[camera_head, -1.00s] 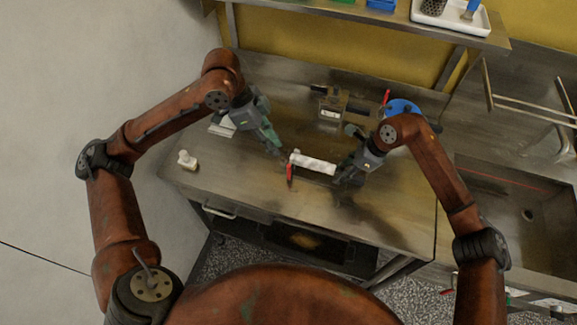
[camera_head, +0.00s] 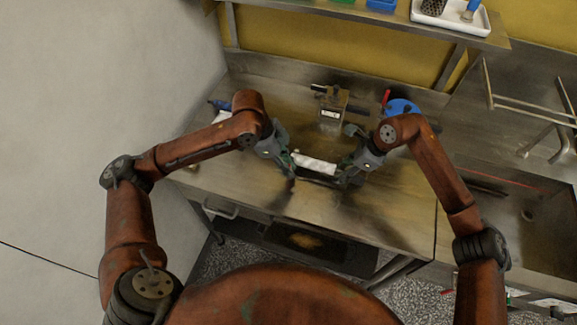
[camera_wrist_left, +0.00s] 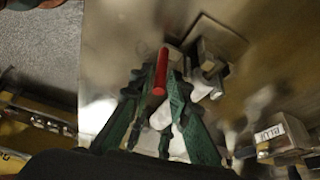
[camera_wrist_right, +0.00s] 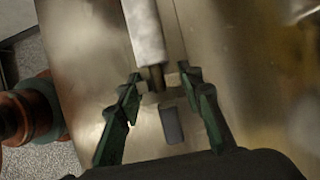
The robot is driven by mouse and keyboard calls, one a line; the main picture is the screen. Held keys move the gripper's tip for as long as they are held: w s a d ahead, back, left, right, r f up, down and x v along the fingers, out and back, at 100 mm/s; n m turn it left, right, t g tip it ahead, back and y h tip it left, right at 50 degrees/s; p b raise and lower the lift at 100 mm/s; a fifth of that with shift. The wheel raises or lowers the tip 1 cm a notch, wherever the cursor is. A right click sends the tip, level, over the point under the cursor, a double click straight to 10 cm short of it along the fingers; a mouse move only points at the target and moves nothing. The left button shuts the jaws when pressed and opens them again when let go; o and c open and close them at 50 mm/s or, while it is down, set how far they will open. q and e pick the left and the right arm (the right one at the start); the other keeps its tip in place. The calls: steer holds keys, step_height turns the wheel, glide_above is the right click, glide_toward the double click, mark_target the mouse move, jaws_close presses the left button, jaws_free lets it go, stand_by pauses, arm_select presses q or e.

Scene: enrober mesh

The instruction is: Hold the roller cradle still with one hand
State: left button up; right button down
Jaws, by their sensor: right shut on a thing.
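The roller cradle shows in the head view as a dark low frame (camera_head: 316,178) under a pale roller (camera_head: 315,164), on the steel bench between my two grippers. My right gripper (camera_head: 346,176) is shut on its right end. In the right wrist view the pale roller (camera_wrist_right: 146,35) runs away between my green fingers (camera_wrist_right: 160,82). My left gripper (camera_head: 288,168) is at the left end, its fingers apart. In the left wrist view a red handle (camera_wrist_left: 161,72) lies between the left fingertips (camera_wrist_left: 154,78). Whether they touch it is unclear.
A metal block with a white label (camera_head: 332,115) stands behind the roller. A blue round thing (camera_head: 402,106) and a red-handled tool (camera_head: 385,97) are at the back right. A sink (camera_head: 520,200) is at the right. The front of the bench (camera_head: 340,215) is clear.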

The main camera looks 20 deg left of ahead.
arm_select(q)
jaws_close()
stand_by(0.6)
